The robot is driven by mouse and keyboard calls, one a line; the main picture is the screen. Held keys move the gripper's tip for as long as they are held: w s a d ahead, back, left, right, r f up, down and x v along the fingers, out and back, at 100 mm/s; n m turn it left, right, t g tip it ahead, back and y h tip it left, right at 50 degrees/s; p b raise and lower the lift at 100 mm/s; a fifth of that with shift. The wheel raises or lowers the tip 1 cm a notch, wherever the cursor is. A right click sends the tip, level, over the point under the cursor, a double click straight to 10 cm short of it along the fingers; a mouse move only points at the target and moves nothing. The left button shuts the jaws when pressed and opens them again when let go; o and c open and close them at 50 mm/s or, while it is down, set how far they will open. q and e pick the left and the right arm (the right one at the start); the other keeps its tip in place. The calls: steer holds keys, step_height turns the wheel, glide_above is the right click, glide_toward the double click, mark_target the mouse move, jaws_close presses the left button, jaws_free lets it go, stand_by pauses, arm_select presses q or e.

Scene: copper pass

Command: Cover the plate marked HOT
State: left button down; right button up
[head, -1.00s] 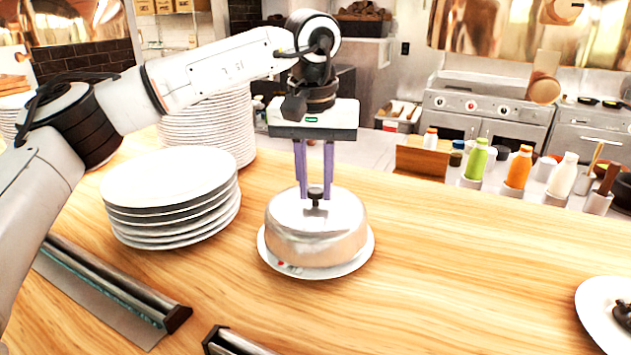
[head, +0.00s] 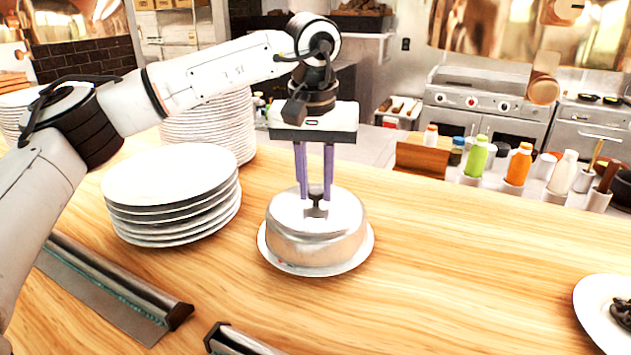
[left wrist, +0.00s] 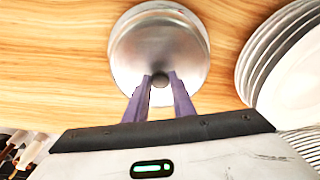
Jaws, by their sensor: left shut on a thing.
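A shiny metal dome cover (head: 315,240) with a dark knob sits over a white plate (head: 361,258) on the wooden counter. The plate's rim shows around the dome; its middle and whatever is on it are hidden. No HOT marking can be read. My left gripper (head: 316,208) points down from above, its purple fingers closed on the dome's knob. The dome (left wrist: 160,38) and knob (left wrist: 160,80) also show in the left wrist view, with the knob between the fingertips. Another white plate (head: 590,312) with dark food lies at the right edge, uncovered. My right gripper is out of view.
A stack of white plates (head: 170,190) stands close left of the dome, with a taller stack (head: 210,125) behind. Dark-ended metal rails (head: 115,290) lie at the front left. Bottles (head: 518,165) stand beyond the counter. The counter between the two plates is clear.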

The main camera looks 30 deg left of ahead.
arm_select(q)
steer(key=c, duration=0.9)
jaws_free()
steer(key=shift+r, duration=0.1)
steer(key=shift+r, duration=2.4)
steer(key=shift+s, duration=0.1)
